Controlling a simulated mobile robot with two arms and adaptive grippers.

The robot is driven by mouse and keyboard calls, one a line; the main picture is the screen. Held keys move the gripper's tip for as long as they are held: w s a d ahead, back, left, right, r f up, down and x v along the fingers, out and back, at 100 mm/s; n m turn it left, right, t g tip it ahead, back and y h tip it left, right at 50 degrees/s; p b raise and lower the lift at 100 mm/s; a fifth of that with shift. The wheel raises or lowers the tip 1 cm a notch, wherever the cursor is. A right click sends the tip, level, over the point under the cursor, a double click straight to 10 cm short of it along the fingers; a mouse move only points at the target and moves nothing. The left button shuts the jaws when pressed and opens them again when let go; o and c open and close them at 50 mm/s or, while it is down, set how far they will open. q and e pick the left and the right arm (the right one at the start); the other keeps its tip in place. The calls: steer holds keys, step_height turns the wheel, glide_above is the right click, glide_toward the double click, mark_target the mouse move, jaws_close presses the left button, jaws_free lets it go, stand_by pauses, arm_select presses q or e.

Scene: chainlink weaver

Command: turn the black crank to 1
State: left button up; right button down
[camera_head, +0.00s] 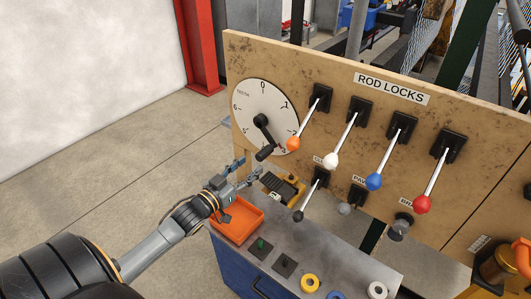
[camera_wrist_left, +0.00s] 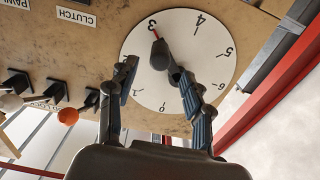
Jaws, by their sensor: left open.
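The black crank (camera_head: 265,153) is on a white round dial (camera_head: 251,100) on the upright wooden board. Its arm hangs down from the hub, and in the left wrist view the crank's knob (camera_wrist_left: 159,57) and a red pointer tip are at the 3. The 0 is at the top of the dial in the head view, with the 1 to its right. My left gripper (camera_head: 249,169) is open and empty, just below and left of the crank. In the left wrist view its fingers (camera_wrist_left: 157,76) spread before the dial, with the knob showing between and beyond the tips. My right gripper is not in view.
Levers with orange (camera_head: 293,144), white (camera_head: 331,161), blue (camera_head: 375,181) and red (camera_head: 423,204) knobs stick out right of the dial. Below are an orange tray (camera_head: 238,236), a yellow-and-black device (camera_head: 283,188) and a grey bench top (camera_head: 330,262). Open floor lies left.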

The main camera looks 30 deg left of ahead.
mark_target(258, 159)
arm_select(q)
steer(key=w, duration=0.8)
steer(key=shift+d+p, duration=0.3)
jaws_close()
